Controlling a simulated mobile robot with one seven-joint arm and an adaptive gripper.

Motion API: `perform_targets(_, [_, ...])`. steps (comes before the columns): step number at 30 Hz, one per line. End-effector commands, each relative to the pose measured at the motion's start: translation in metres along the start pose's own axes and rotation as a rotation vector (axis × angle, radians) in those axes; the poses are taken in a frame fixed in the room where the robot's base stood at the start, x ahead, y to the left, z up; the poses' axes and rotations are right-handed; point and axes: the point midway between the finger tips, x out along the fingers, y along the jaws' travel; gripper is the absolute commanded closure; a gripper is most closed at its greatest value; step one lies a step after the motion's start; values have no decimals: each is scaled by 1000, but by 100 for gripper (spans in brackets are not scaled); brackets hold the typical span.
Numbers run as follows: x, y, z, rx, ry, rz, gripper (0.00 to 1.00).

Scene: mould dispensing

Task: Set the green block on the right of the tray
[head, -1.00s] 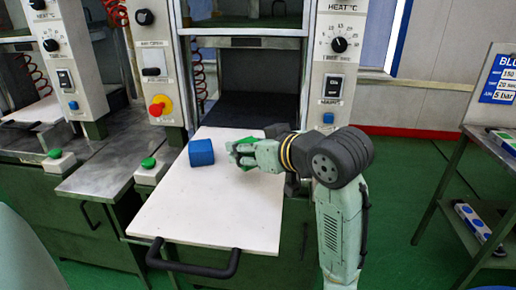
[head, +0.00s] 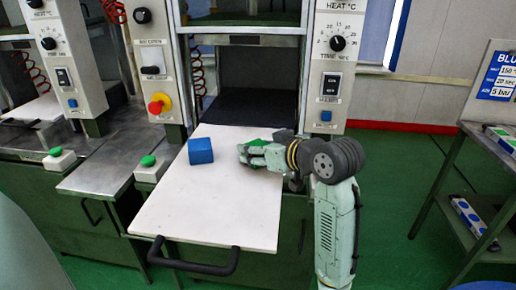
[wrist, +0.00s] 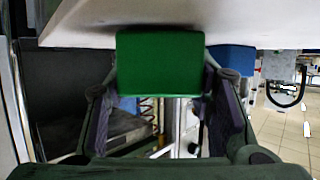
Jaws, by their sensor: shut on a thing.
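My gripper (head: 246,152) is shut on the green block (wrist: 160,64). In the wrist view the block sits between the two fingers, close against the white tray (wrist: 90,22). In the head view only a small green part of the block (head: 258,142) shows behind the fingers. The gripper and block are over the right side of the white tray (head: 205,212), near its back half. I cannot tell whether the block touches the tray. A blue block (head: 200,151) stands on the tray to the left of my gripper, apart from it.
The tray sticks out of the press, with a black handle (head: 195,262) at its front. The press's control column (head: 330,75) stands behind my arm. A side table (head: 490,135) is at the far right. The tray's front half is bare.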

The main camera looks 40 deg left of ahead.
Motion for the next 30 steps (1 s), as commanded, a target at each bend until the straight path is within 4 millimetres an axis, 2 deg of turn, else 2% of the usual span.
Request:
perform_targets(5, [1,0,3,-1,4,1,100])
perform_targets(6, [1,0,3,0,0,0,49])
perform_targets(15, [1,0,3,1,0,0,31])
perform_targets(25, [-1,0,-2,0,0,0,31])
perform_targets(30, [-24,2,0,1,3,4,31])
